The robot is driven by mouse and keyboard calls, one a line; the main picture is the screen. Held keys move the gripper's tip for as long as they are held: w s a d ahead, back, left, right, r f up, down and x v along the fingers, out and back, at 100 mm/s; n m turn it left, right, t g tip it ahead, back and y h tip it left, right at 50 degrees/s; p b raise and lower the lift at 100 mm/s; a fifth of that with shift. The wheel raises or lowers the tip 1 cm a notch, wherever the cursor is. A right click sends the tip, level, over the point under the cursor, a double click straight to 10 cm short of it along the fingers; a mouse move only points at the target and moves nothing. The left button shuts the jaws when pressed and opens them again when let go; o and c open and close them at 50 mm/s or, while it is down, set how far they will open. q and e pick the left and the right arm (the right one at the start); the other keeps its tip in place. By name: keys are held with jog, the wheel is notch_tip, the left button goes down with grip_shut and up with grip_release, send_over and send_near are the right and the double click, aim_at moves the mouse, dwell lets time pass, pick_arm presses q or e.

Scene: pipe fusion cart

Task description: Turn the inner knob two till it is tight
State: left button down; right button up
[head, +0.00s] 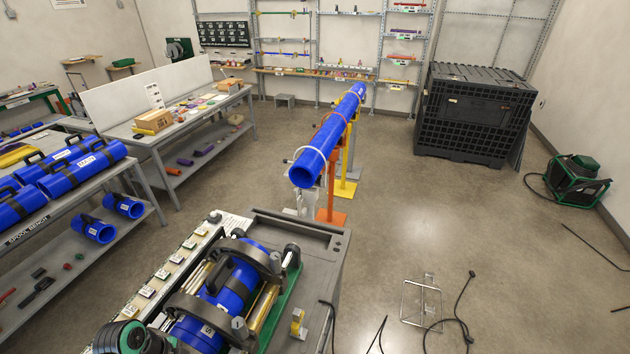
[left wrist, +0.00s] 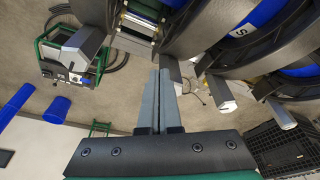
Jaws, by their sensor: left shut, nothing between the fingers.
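The fusion machine stands on the cart in the lower part of the head view, its dark clamp rings (head: 245,252) around a blue pipe (head: 232,287). Grey knobs sit on the clamps, one at the far right side (head: 291,252). I cannot tell which is inner knob two. In the left wrist view my left gripper (left wrist: 160,78) is shut and empty, its fingertips near a grey post end (left wrist: 170,69) beside the dark clamps. Contact is unclear. Two more faceted grey knob ends (left wrist: 228,107) (left wrist: 288,123) lie to the right. My right gripper is in neither view.
A long blue pipe (head: 325,142) lies on orange and yellow stands beyond the cart. A spool bench with blue pipes (head: 82,168) is at the left. A black crate (head: 472,115) stands at the back right. A wire frame (head: 421,302) and cables lie on the floor right of the cart.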

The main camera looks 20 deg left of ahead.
pick_arm(q)
jog(key=shift+f, duration=0.1)
jog(key=shift+w+d, duration=0.2)
jog(key=shift+w, duration=0.1)
dwell(0.8)
jog(key=shift+w+a+b, duration=0.15)
jog(key=shift+w+b, duration=0.05)
jog(key=shift+b, duration=0.1)
jog(key=shift+w+a, duration=0.25)
jog(key=shift+w, duration=0.05)
jog(key=shift+w+a+b, duration=0.15)
jog(key=shift+w+b, duration=0.15)
jog(key=shift+b, duration=0.1)
jog(key=shift+w, duration=0.1)
dwell(0.4)
jog(key=shift+a, duration=0.2)
jog(key=shift+a, duration=0.2)
